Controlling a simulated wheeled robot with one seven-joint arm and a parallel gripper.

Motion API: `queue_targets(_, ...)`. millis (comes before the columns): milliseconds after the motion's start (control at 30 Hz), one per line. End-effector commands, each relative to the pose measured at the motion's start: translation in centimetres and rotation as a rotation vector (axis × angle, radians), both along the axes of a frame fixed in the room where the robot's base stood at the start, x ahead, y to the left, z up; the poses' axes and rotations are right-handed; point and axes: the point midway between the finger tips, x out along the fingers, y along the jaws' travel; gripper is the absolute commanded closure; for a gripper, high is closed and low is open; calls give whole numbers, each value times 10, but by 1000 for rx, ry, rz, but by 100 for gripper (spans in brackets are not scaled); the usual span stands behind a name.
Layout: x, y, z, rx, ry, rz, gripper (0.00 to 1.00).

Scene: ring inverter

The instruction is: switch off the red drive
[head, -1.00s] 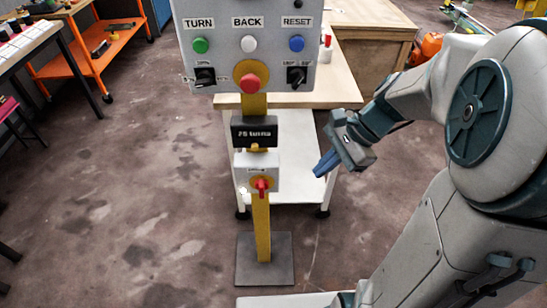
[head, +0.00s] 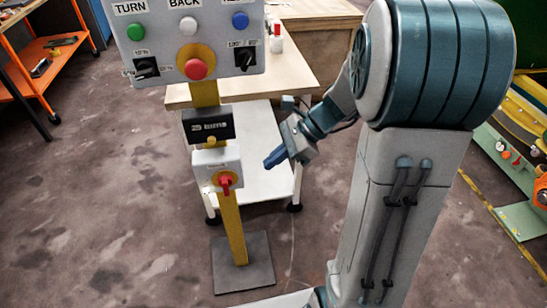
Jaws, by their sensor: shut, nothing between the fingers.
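A red rotary handle (head: 225,182) sits on a yellow disc on the front of a small white box (head: 204,163). The handle's grip looks roughly upright. The box is fixed to a yellow post (head: 233,228), below a black display (head: 207,125) whose digits are blurred. My gripper (head: 271,162) is to the right of the box, apart from it. Its blue fingers are closed together, empty, and point left and down.
A grey control panel (head: 145,32) with green, white, blue and red buttons and two black selectors tops the post. A dark base plate (head: 245,262) holds it. Behind stand a white-legged table (head: 301,72) and a wooden cabinet (head: 330,38).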

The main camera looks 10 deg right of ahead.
Motion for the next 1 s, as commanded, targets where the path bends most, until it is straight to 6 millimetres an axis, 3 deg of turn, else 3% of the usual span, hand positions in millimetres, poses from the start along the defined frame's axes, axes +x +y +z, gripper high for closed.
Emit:
queue_targets(100, 0, 20, -23, 1, 3, 5, 100)
queue_targets(300, 1, 49, -50, 0, 1, 5, 100)
queue_targets(600, 2, 82, -45, -1, -2, 2, 100)
queue_targets(1000, 2, 84, -44, -2, -1, 1, 100)
